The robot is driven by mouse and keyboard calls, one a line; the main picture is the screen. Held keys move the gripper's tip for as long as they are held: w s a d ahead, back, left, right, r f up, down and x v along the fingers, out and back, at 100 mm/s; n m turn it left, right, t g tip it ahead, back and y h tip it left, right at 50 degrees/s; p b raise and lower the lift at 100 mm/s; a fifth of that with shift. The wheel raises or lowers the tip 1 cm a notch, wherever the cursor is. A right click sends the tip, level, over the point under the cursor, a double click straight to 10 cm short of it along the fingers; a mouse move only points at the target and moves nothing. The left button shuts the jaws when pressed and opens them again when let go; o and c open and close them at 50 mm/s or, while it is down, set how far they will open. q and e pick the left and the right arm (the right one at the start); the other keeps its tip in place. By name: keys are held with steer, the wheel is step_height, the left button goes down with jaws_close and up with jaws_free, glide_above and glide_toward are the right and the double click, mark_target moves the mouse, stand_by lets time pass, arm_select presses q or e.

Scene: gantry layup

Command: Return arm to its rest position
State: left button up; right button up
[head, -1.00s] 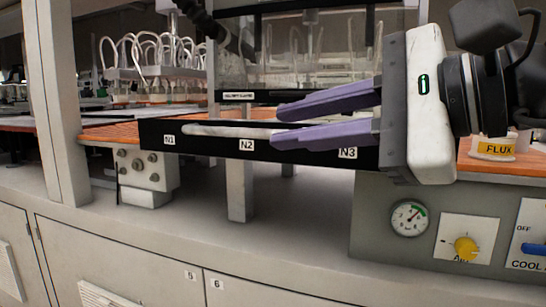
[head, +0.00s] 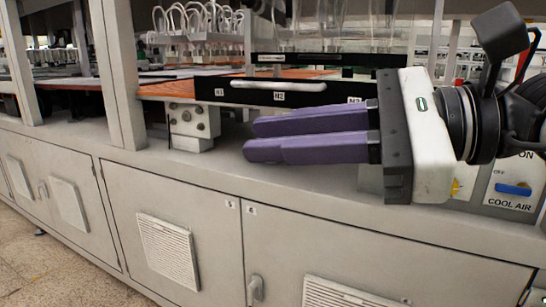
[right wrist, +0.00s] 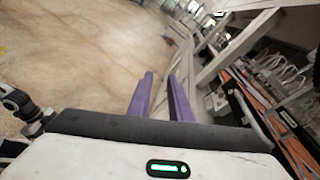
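My right gripper (head: 252,139) comes in from the right in the head view, with two purple fingers pointing left. It hangs in free air in front of the machine, before the black bar with N labels (head: 225,91). The fingers are apart with a narrow gap and nothing between them. In the right wrist view the same gripper (right wrist: 160,80) shows its two purple fingers apart and empty. My left gripper is not in the head view.
The grey cabinet front (head: 120,185) with vents and handles runs below. The orange surface (head: 170,91) and white tubes (head: 195,20) lie behind the bar. The COOL AIR panel (head: 515,187) is at the right. The speckled floor (right wrist: 70,50) is clear.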

steer(key=w+d+f+n+t+h+p, duration=0.2)
steer(key=w+d+f+n+t, duration=0.15)
steer(key=f+n, duration=0.55)
steer(key=w+d+f+n+t+h+p, duration=0.25)
steer(key=d+f+n+t, duration=0.35)
steer(key=n, duration=0.6)
steer(key=w+d+f+n+t+h+p, duration=0.15)
steer(key=w+f+n+t, duration=0.25)
steer(key=f+n, duration=0.55)
steer(key=s+d+f+m+g+h, duration=0.2)
steer(key=s+f+m+h, duration=0.15)
steer(key=f, duration=0.45)
steer(key=s+d+f+m+g+h, duration=0.1)
steer(key=s+f+m+g+h, duration=0.2)
steer(key=f, duration=0.6)
arm_select(q)
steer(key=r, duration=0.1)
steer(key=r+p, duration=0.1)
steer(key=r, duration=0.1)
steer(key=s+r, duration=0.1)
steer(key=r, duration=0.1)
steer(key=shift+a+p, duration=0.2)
steer(key=shift+p, duration=0.2)
arm_select(e)
steer(key=s+f+m+g, duration=0.5)
steer(key=s+f, duration=0.8)
steer(key=s, duration=0.2)
steer(key=shift+s+d+f, duration=0.35)
steer(key=shift+s+d, duration=0.05)
steer(key=shift+d, duration=0.05)
